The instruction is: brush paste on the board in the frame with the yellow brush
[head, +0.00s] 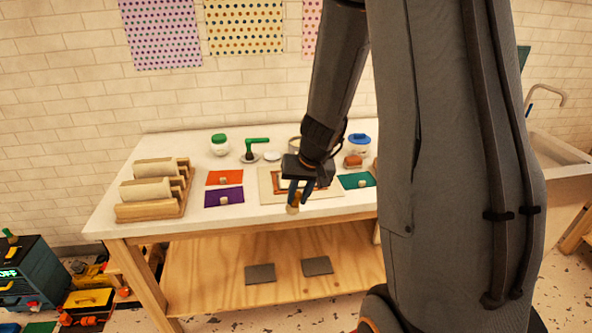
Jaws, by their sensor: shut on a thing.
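My gripper (298,191) points down over the front middle of the white table and is shut on a small tan-yellow thing (293,209), which looks like the brush. Only its lower end shows clearly. Behind and below the gripper lies a cream mat (267,190) with a brown frame (278,184) on it. My gripper hides much of the frame and the board in it. I cannot tell whether the held thing touches the frame or the board, or whether there is paste on the board.
An orange plate (215,178), a purple plate (213,199) and a teal plate (364,182) flank the mat. A wooden rack (150,210) with pale rolls stands left. A green-lidded jar (220,149), green-handled tool (257,141) and blue-lidded jar (359,147) stand behind.

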